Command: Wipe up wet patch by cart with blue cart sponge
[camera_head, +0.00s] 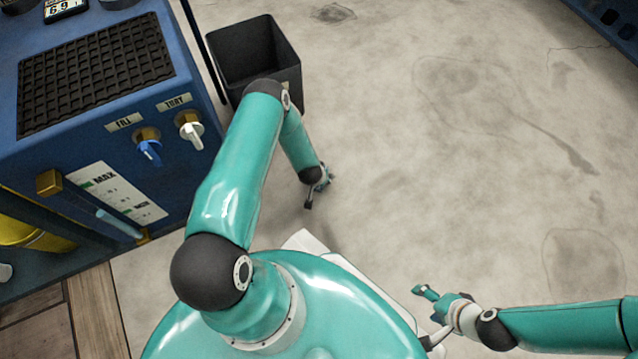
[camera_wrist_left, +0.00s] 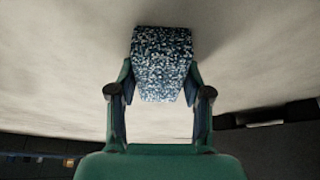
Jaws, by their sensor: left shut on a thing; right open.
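A speckled blue-and-white sponge (camera_wrist_left: 162,62) is in the left wrist view, clasped between the two fingers of my left gripper (camera_wrist_left: 160,92). In the head view my left gripper (camera_head: 318,190) hangs over the pale floor, beside the black bin and the blue unit; the sponge is mostly hidden there. My right gripper (camera_head: 424,317) is open and empty at lower right. Darker stained patches show on the floor, one outlined at upper right (camera_head: 450,85) and one at right (camera_head: 585,265). I cannot tell which, if any, is wet.
A blue unit with knobs (camera_head: 125,115) stands at left, perhaps the cart. A black open bin (camera_head: 262,40) stands beside it. Wooden boards (camera_head: 95,305) lie at lower left. The floor in the middle and right is clear.

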